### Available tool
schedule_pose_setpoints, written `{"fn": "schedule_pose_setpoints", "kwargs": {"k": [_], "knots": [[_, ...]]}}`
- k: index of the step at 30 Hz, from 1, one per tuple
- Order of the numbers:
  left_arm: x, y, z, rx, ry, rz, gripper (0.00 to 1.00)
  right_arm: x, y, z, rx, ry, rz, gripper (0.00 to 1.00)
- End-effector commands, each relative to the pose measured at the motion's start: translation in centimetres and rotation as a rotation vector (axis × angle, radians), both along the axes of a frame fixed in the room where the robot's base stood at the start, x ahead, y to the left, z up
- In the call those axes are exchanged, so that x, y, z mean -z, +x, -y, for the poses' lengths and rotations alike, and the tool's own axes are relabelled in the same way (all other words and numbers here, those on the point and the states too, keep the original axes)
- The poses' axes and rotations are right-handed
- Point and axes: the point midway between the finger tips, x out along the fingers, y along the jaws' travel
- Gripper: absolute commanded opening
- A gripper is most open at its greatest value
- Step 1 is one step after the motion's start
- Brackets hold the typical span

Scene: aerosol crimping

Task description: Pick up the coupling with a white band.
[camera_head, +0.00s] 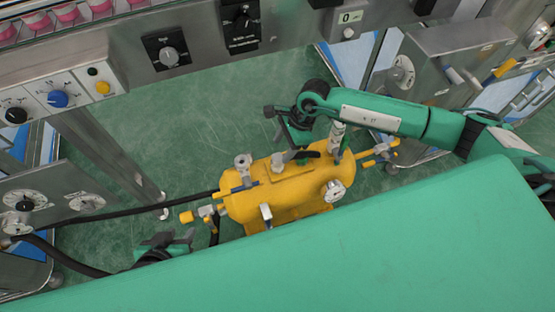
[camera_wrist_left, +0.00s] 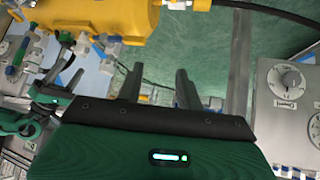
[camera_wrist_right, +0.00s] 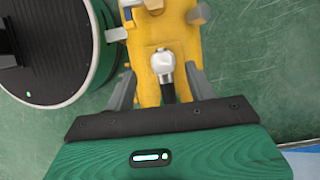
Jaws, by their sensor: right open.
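A yellow tank (camera_head: 285,190) with several fittings stands below and between my arms. A pale, banded fitting (camera_head: 337,138) rises from its right end; I cannot tell whether this is the coupling with a white band. My right gripper (camera_head: 284,132) is open above the tank's far side. In the right wrist view a silver round-ended fitting with a black stem (camera_wrist_right: 163,66) shows between its spread fingers, with no clear contact. My left gripper (camera_head: 166,242) is low at the tank's left, partly hidden by my green body. In the left wrist view its fingers (camera_wrist_left: 158,88) are apart and empty.
Black hoses (camera_head: 130,212) run from the left machine panel (camera_head: 75,190) toward the tank. A pressure gauge (camera_head: 334,190) sits on the tank's near right side. A control panel (camera_head: 60,95) lines the upper left. Green floor (camera_head: 210,120) behind the tank is clear.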

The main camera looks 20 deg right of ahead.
Motion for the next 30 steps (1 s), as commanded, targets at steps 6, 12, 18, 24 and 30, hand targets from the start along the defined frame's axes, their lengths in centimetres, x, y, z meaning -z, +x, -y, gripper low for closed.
{"fn": "schedule_pose_setpoints", "kwargs": {"k": [6, 12, 18, 24, 30], "knots": [[0.1, 0.2, 0.4, 0.004, -0.012, 0.023, 0.36, 1.6, 0.0, -0.6, 0.001, 0.001, 0.0, 0.55], [0.3, 0.6, 1.2, 0.012, -0.038, 0.072, 0.36, 4.6, 0.2, -1.0, 0.001, 0.002, -0.002, 0.55], [0.2, 0.9, 1.8, 0.017, -0.059, 0.108, 0.36, 6.3, 0.2, -1.7, 0.002, 0.003, -0.001, 0.55], [0.1, 0.9, 1.8, 0.017, -0.06, 0.111, 0.36, 6.4, 0.2, -1.8, 0.001, 0.002, 0.0, 0.55], [0.1, 0.9, 1.8, 0.018, -0.06, 0.11, 0.36, 6.4, 0.2, -1.8, 0.001, 0.002, 0.0, 0.24]]}}
